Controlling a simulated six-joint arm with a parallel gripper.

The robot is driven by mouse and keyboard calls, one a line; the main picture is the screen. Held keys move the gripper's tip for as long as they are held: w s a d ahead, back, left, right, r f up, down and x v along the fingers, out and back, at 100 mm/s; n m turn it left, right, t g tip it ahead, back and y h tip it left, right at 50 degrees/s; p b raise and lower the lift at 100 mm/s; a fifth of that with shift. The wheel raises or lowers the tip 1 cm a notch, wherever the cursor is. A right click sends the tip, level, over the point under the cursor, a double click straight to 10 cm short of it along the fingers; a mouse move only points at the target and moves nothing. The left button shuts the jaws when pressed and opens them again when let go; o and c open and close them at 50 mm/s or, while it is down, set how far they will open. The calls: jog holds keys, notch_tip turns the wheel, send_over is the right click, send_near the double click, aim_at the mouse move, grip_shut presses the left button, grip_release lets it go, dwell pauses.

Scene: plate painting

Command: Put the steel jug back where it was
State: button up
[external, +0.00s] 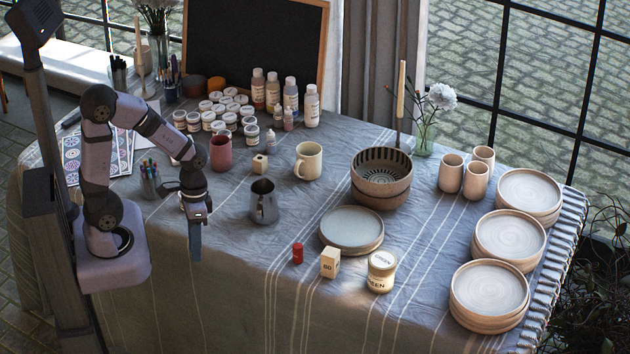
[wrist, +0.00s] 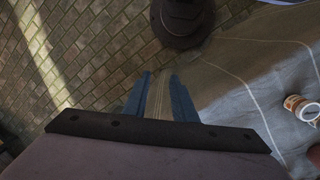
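The steel jug (external: 264,206) stands upright on the cloth-covered table, left of the middle in the external view. Its mouth is dark and its inside cannot be made out. My gripper (external: 195,250) points down at the table's front left edge, left of the jug and apart from it. In the wrist view its two blue fingers (wrist: 160,98) are apart, with nothing held between them. I cannot make out the jug in the wrist view.
A grey plate (external: 351,230) and a dark-striped bowl (external: 381,180) stand to the right. The cloth in front of the jug is clear.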

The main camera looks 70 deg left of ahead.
jog(key=shift+r+t+y, duration=0.6)
jog(key=shift+t+y, duration=0.1)
jog(key=shift+y, duration=0.2)
notch_tip(320, 180, up, 3)
jog(key=p, duration=0.2)
jog(key=shift+f+p, duration=0.2)
jog(key=shift+p, duration=0.1)
